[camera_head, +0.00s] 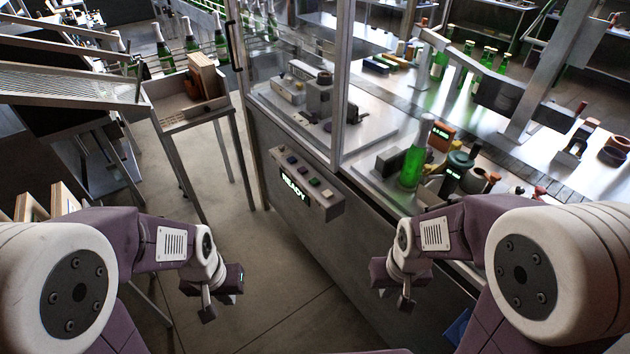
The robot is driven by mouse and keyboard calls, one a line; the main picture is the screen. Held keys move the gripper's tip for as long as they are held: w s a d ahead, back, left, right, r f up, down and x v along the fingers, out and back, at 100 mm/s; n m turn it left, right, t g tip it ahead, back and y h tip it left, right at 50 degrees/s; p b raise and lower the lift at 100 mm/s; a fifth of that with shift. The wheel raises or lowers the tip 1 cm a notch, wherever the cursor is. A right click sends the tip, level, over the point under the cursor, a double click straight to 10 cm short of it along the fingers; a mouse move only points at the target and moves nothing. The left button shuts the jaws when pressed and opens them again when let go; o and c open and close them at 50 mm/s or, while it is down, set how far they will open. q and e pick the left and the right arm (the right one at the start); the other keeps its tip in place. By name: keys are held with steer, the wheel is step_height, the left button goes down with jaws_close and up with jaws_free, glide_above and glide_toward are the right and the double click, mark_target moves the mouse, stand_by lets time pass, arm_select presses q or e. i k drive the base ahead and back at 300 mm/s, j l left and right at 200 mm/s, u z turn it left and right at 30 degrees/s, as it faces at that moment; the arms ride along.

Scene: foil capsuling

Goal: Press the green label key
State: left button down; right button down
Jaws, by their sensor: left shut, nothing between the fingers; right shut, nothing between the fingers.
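A grey control panel (332,205) juts from the front of the machine cabinet, with a row of small coloured keys on its sloped top. A small key that looks green (314,182) sits near the right end of the row; the key colours are hard to tell at this size. A lit display (294,189) on the panel's front reads READY. My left gripper (208,312) is shut and empty, low and to the left of the panel. My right gripper (405,303) is shut and empty, low and to the right of it. Neither touches the panel.
A glass-walled cabinet (295,60) rises behind the panel. A green bottle (412,165) stands on the machine at right, among dark fixtures. A small table with a wooden box (203,77) stands at left. Open floor (285,260) lies between my grippers.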

mark_target(314, 182)
steer(key=i+j+z, duration=0.65)
steer(key=j, duration=0.15)
steer(key=j+z, duration=0.2)
steer(key=j, duration=0.15)
steer(key=i+j+z, duration=0.2)
steer(key=j, duration=0.15)
steer(key=i+j+z, duration=0.1)
steer(key=j+z, duration=0.15)
steer(key=j, duration=0.15)
